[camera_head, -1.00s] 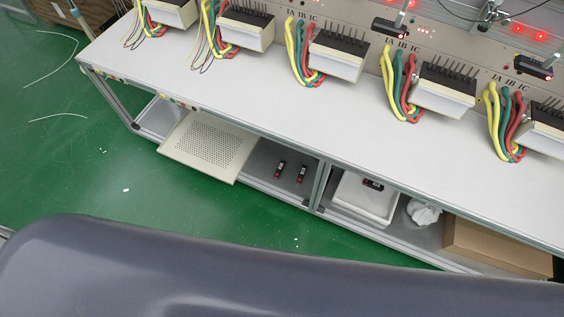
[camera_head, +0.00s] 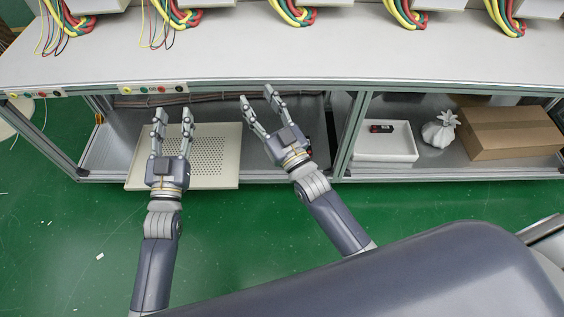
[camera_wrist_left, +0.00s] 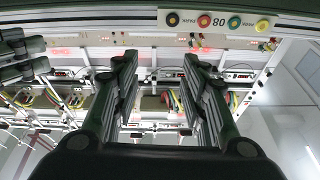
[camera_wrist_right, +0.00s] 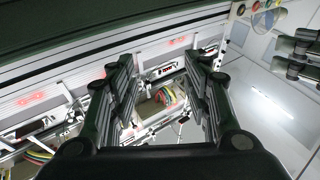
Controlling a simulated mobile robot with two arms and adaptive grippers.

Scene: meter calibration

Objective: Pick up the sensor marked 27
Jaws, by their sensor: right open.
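One small dark red and black sensor (camera_head: 381,128) lies in the white tray on the lower shelf in the head view. Another dark red piece (camera_head: 308,151) shows beside my right gripper, mostly hidden behind it. I cannot read the number 27 on either. My right gripper (camera_head: 256,95) is open and empty, its fingers pointing at the bench's lower opening. My left gripper (camera_head: 174,114) is open and empty above the perforated panel. In the left wrist view its fingers (camera_wrist_left: 160,62) are spread, as are the right fingers (camera_wrist_right: 159,62) in the right wrist view.
A perforated beige panel (camera_head: 225,175) lies in the left bay. The bench top (camera_head: 230,50) overhangs the shelf; a post (camera_head: 347,140) divides the bays.

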